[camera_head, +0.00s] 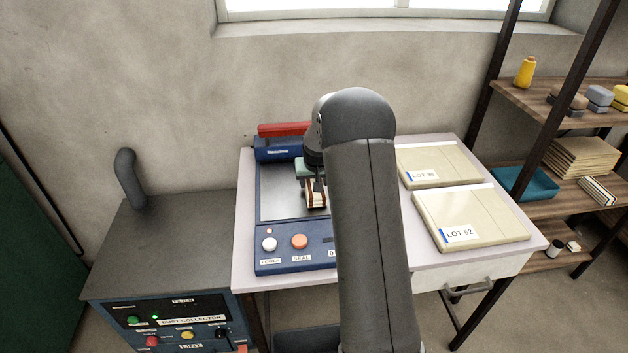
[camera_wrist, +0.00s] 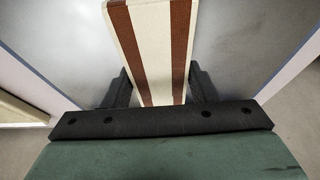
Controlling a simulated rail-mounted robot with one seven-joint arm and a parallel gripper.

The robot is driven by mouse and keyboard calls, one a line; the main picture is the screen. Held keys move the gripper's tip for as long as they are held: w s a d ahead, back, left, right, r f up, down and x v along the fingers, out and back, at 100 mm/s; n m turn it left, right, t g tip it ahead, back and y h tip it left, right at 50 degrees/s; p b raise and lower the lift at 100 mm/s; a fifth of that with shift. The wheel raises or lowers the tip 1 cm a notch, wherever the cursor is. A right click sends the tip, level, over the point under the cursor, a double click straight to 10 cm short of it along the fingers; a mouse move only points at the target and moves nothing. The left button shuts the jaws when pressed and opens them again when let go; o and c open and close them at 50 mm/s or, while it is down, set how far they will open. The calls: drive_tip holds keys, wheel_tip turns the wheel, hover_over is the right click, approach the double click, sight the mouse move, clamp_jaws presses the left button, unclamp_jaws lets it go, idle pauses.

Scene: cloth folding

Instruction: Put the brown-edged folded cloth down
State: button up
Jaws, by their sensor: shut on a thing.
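The folded cloth (camera_wrist: 152,45) is cream with brown stripes along it. In the wrist view it sits between the two fingers of my gripper (camera_wrist: 158,92), which is shut on it. In the head view the cloth (camera_head: 316,197) shows at my gripper (camera_head: 314,184), over the grey plate of the blue sealing machine (camera_head: 265,200). My arm hides part of the machine and maybe part of the cloth. I cannot tell whether the cloth touches the plate.
Two cream packs, labelled LOT 36 or similar (camera_head: 440,162) and LOT 52 (camera_head: 475,217), lie on the table (camera_head: 532,240) right of my arm. A dust collector (camera_head: 165,250) stands left. Shelves (camera_head: 545,95) stand right.

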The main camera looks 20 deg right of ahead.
drive_tip(key=shift+f, duration=0.1)
drive_tip(key=shift+f, duration=0.15)
drive_tip(key=o, duration=1.1)
drive_tip(key=shift+c, duration=0.2)
drive_tip(key=shift+r, duration=0.4)
drive_tip(key=b+v, duration=0.1)
drive_tip(key=v, duration=1.1)
drive_tip(key=s+a+r+n+g+y, duration=0.1)
drive_tip(key=s+a+r+n+g, duration=0.1)
drive_tip(key=s+a, duration=1.25)
drive_tip(key=s+a+f+n+g, duration=0.1)
drive_tip(key=s+a, duration=0.1)
drive_tip(key=s, duration=0.8)
drive_tip(key=s+a+f, duration=0.1)
drive_tip(key=s+a, duration=0.1)
drive_tip(key=s, duration=0.8)
drive_tip(key=shift+s+f+n+g+p, duration=0.2)
drive_tip(key=shift+s+n+g+p, duration=0.1)
drive_tip(key=shift+s+n+g, duration=0.1)
